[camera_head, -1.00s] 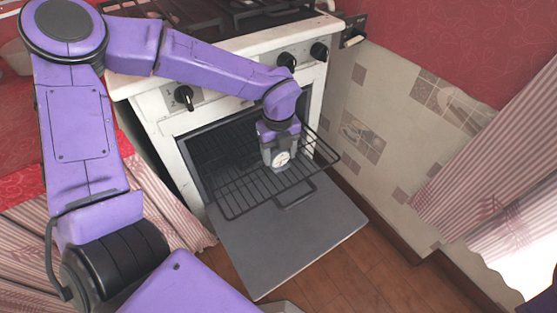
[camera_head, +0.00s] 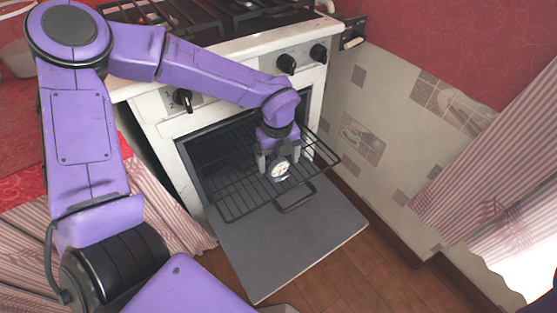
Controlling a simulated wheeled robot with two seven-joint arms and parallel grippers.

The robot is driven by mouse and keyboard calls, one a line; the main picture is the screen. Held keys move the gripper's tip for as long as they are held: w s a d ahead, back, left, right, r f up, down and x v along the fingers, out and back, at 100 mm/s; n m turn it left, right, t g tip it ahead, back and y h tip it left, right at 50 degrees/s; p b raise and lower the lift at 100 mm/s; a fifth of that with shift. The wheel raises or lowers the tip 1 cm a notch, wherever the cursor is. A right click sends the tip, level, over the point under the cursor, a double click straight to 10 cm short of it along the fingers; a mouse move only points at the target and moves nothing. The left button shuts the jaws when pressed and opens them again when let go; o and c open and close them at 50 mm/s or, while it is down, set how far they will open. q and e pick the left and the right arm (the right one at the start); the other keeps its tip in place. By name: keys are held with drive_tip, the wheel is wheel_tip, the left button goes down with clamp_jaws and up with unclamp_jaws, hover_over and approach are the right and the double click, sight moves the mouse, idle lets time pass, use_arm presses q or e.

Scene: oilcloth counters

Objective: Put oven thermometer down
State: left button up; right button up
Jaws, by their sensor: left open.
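The oven thermometer (camera_head: 280,170) is a small round white dial with a dark rim. It stands on the pulled-out wire oven rack (camera_head: 238,205), near the rack's right side. My left gripper (camera_head: 278,160) is over it, fingers pointing down, one on each side of the dial. The fingers are spread, with the thermometer between them. Whether a finger still touches it I cannot tell. My right gripper is not in view.
The white stove (camera_head: 160,128) has its oven door (camera_head: 290,235) folded down under the rack. Black knobs (camera_head: 287,64) line the front panel. A tiled wall (camera_head: 375,150) is on the right, and striped curtains (camera_head: 165,195) hang left of the oven.

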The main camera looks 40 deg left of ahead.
use_arm(q)
wheel_tip(320, 180, up, 11)
drive_tip(key=shift+s+r+p, duration=0.1)
drive_tip(key=shift+p, duration=1.1)
